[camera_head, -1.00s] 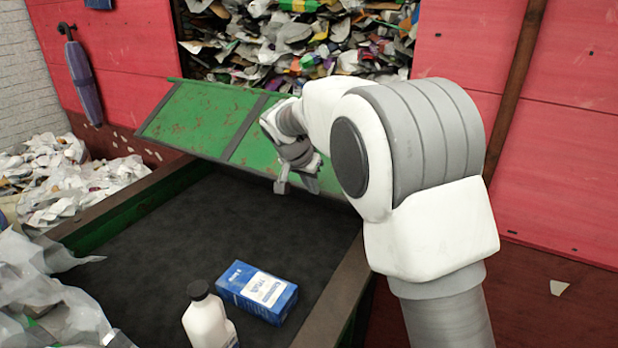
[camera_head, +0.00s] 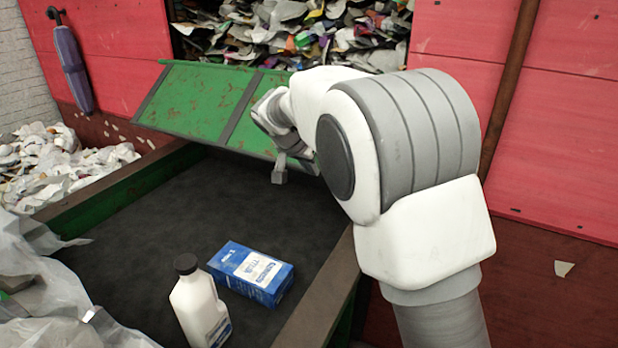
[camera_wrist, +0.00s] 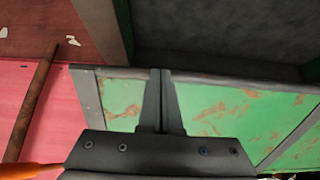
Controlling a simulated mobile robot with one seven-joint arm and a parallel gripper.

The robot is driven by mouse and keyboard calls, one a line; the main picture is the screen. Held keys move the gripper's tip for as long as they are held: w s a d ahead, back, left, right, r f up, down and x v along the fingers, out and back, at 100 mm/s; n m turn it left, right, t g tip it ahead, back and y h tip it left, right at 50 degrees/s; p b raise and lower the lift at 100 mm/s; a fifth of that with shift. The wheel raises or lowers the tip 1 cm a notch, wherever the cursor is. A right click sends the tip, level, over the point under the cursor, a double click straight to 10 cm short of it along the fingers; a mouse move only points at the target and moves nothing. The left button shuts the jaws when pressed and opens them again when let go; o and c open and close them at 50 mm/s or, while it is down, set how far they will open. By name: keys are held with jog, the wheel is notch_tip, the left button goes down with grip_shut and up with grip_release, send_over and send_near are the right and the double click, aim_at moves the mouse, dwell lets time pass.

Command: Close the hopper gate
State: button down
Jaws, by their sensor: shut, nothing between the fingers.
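The hopper gate (camera_head: 200,103) is a scuffed green panel with grey ribs. It slopes outward below the hopper opening, over the far end of the dark belt, and the opening above it is uncovered. My gripper (camera_head: 279,176) is at the gate's lower edge, right of its middle rib; my arm hides the gate's right part. In the wrist view my gripper (camera_wrist: 162,74) is shut and empty, its fingertips reaching the gate's grey edge strip. The gate (camera_wrist: 225,112) spreads behind the fingers. I cannot tell whether they touch it.
A white bottle (camera_head: 200,308) with a dark cap and a blue carton (camera_head: 252,273) are on the belt (camera_head: 130,235). Mixed waste (camera_head: 290,35) fills the hopper. Pale plastic waste (camera_head: 60,170) lies at the left. Red walls (camera_head: 570,130) flank the hopper.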

jog(key=w+d+f+t+b, duration=0.1)
jog(key=w+d+f+b, duration=0.1)
jog(key=w+f+b, duration=0.2)
jog(key=w+d+f+t+h+b, duration=0.1)
jog(key=w+d+f+t+b, duration=0.1)
jog(key=w+f+b, duration=0.3)
jog(key=w+d+f+t+h+b, duration=0.1)
jog(key=w+d+f+b, duration=0.3)
jog(key=w+b, duration=0.4)
jog(key=shift+w+d+f+b, duration=0.3)
jog(key=shift+w+f, duration=0.35)
jog(key=shift+w, duration=1.1)
jog(key=shift+s, duration=0.15)
jog(key=s+a+b, duration=0.3)
jog(key=s+a, duration=0.2)
jog(key=s, duration=0.7)
jog(key=shift+s+a, duration=0.2)
jog(key=shift+s, duration=0.2)
